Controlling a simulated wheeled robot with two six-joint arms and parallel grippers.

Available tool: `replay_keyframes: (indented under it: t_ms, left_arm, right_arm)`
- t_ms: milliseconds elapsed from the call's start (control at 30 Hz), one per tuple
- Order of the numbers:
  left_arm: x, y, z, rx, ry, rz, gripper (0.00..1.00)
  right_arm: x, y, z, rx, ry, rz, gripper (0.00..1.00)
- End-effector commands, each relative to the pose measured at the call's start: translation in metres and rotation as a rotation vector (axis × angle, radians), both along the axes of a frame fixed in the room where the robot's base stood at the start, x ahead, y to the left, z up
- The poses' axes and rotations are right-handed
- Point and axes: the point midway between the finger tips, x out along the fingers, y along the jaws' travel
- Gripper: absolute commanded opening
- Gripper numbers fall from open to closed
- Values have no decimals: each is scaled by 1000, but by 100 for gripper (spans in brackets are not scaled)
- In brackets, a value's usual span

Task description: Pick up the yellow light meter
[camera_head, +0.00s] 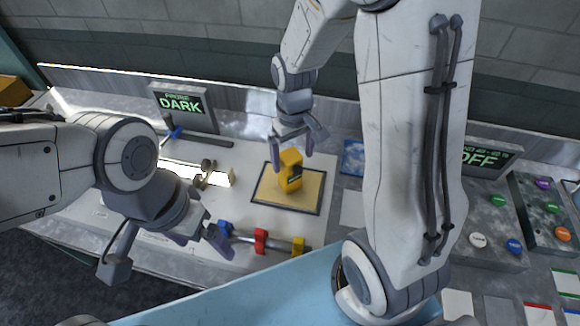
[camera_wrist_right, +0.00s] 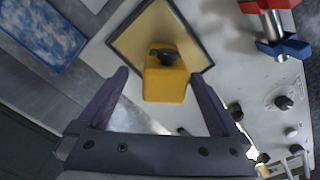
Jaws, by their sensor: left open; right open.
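The yellow light meter (camera_head: 290,170) stands on a tan mat with a dark border (camera_head: 308,196) in the head view. It also shows in the right wrist view (camera_wrist_right: 165,80), lying between the two finger lines, with a dark part on it. My right gripper (camera_head: 292,150) is open just above and behind the meter, its fingers apart on either side; contact cannot be told. Its fingers also show in the right wrist view (camera_wrist_right: 162,95). My left gripper (camera_head: 205,243) is open and empty at the lower left, near the front of the panel.
A rail with blue, red and yellow clamps (camera_head: 260,240) lies in front of the mat. A glowing tube fixture (camera_head: 205,175) is left of it. A DARK display (camera_head: 182,103) stands at the back left. A button panel (camera_head: 498,225) is at right. A blue patterned tile (camera_head: 352,157) lies right of the mat.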

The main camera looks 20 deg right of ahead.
Motion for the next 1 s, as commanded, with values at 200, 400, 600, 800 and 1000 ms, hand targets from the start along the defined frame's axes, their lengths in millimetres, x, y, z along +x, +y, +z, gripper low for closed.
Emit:
replay_keyframes:
  t_ms: [200, 400, 600, 800, 1000]
  left_arm:
    - [0, 0, 5, 0, 0, 0, 92]
    - [0, 0, 16, 0, 0, 1, 92]
    - [0, 0, 18, 0, 0, 0, 92]
    - [0, 0, 17, 0, 0, 0, 92]
    - [0, 0, 17, 0, 0, 0, 92]
  right_arm:
    - [1, 6, -15, 0, 2, 12, 100]
    - [0, 6, -41, 0, 7, 14, 100]
    - [2, 6, -61, 0, 0, 13, 100]
    - [2, 5, -62, 0, -1, 12, 100]
    - [1, 4, -62, 0, -1, 10, 43]
